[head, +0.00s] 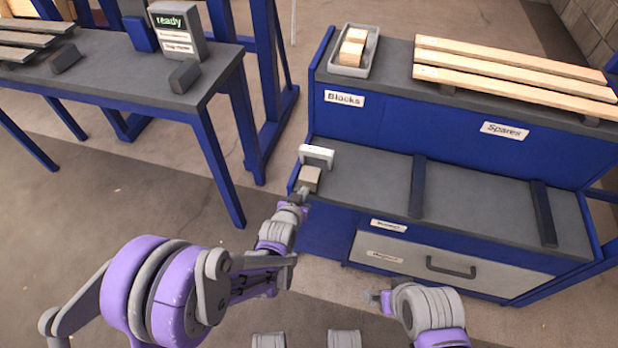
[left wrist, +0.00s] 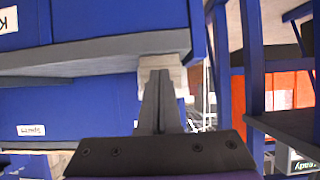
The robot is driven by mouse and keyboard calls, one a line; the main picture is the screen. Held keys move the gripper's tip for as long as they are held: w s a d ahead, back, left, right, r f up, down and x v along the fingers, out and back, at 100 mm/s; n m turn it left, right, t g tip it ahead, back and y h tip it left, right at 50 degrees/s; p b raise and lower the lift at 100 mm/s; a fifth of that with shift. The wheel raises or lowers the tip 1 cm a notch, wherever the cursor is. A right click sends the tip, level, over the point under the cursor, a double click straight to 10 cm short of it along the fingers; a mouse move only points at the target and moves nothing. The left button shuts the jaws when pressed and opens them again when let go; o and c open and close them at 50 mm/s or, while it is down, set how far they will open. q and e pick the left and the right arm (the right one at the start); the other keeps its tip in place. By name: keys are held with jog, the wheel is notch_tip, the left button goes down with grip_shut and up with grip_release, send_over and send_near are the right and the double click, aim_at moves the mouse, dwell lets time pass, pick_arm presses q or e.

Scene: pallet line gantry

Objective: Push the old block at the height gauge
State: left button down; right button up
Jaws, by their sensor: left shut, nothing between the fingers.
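The old block (head: 309,179), a small worn wooden cube, sits at the left front corner of the lower grey shelf, just in front of the white height gauge (head: 317,154). My left gripper (head: 301,193) is shut and empty, its fingertips at the block's near side. In the left wrist view the closed fingers (left wrist: 160,78) point at the pale block (left wrist: 162,62) and partly cover it; I cannot tell if they touch it. My right gripper (head: 376,297) hangs low in front of the drawer; its fingers are too small to read.
A tray (head: 372,57) with pale blocks stands on the upper shelf beside spare planks (head: 510,68). Dark bars (head: 417,187) cross the lower shelf. A drawer (head: 440,262) lies below. A grey table (head: 130,85) with a "ready" display (head: 178,30) stands left.

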aim_at(308, 179)
pick_arm(q)
jog(key=shift+w+d, duration=0.3)
jog(key=shift+w, duration=0.65)
jog(key=shift+w+d, duration=0.35)
jog(key=shift+w, duration=0.6)
jog(key=shift+w+d, duration=0.3)
jog(key=shift+w, duration=0.65)
jog(key=s+a, duration=0.2)
jog(key=s, duration=0.3)
jog(key=shift+s+b, duration=0.35)
dwell(0.4)
jog(key=s+a+r+p, duration=0.1)
jog(key=s+r+p, duration=0.2)
jog(key=r+p, duration=0.3)
notch_tip(308, 179, up, 4)
jog(key=shift+s, duration=0.4)
jog(key=shift+a, duration=0.1)
dwell(0.4)
